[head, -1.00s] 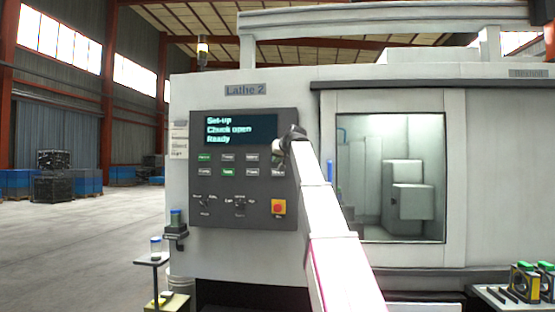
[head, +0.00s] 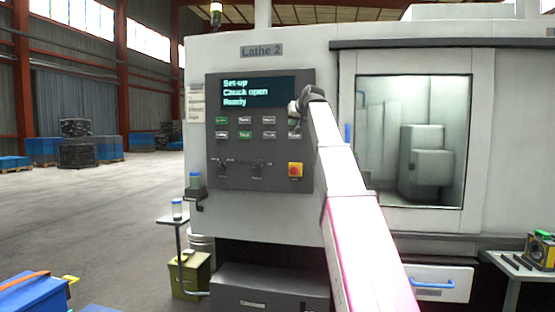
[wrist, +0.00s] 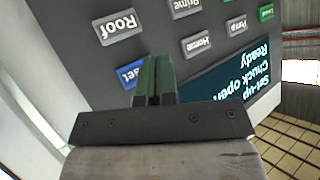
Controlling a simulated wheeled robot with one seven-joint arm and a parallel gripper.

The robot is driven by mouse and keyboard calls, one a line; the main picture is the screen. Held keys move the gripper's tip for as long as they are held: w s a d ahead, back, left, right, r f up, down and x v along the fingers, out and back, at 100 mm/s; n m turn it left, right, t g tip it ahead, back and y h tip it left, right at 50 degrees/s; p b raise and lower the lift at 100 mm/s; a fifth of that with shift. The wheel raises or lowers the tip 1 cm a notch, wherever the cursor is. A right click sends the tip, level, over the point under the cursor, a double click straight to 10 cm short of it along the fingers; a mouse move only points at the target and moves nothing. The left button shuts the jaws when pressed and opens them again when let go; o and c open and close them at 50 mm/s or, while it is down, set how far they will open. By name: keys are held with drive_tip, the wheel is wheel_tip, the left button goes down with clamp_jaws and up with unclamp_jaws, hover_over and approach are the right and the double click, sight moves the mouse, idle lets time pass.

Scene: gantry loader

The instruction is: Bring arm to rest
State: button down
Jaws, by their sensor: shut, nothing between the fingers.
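My gripper (wrist: 154,80) shows in the wrist view with its two green fingers together and nothing between them. Its fingertips are in front of the lathe's control panel (wrist: 150,15), over part of the blue Reset button (wrist: 128,74); I cannot tell whether they touch it. In the head view my arm reaches up to the right edge of the control panel (head: 225,165), and its wrist hides the gripper and some buttons there. The panel's screen (head: 258,92) reads "Set-up, Chuck open, Ready".
The lathe's closed, windowed door (head: 410,140) is right of the panel. A small stand (head: 178,218) with a jar and a green bin (head: 190,275) stand at lower left. A blue toolbox (head: 35,293) is at the bottom left corner. A side table (head: 525,268) is at right.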

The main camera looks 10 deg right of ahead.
drive_tip(key=s+f+m+g+h, duration=0.1)
drive_tip(key=s+f+g, duration=0.2)
drive_tip(key=f, duration=1.9)
drive_tip(key=s+f+g+h, duration=0.15)
drive_tip(key=s+f, duration=0.25)
drive_tip(key=f, duration=1.8)
drive_tip(key=s+f+g+h, duration=0.1)
drive_tip(key=s+f+g, duration=0.2)
drive_tip(key=s+f, duration=1.1)
drive_tip(key=s+f+g, duration=0.4)
drive_tip(key=s+f, duration=1)
drive_tip(key=f, duration=0.5)
drive_tip(key=shift+h, duration=0.35)
drive_tip(key=shift+d, duration=0.1)
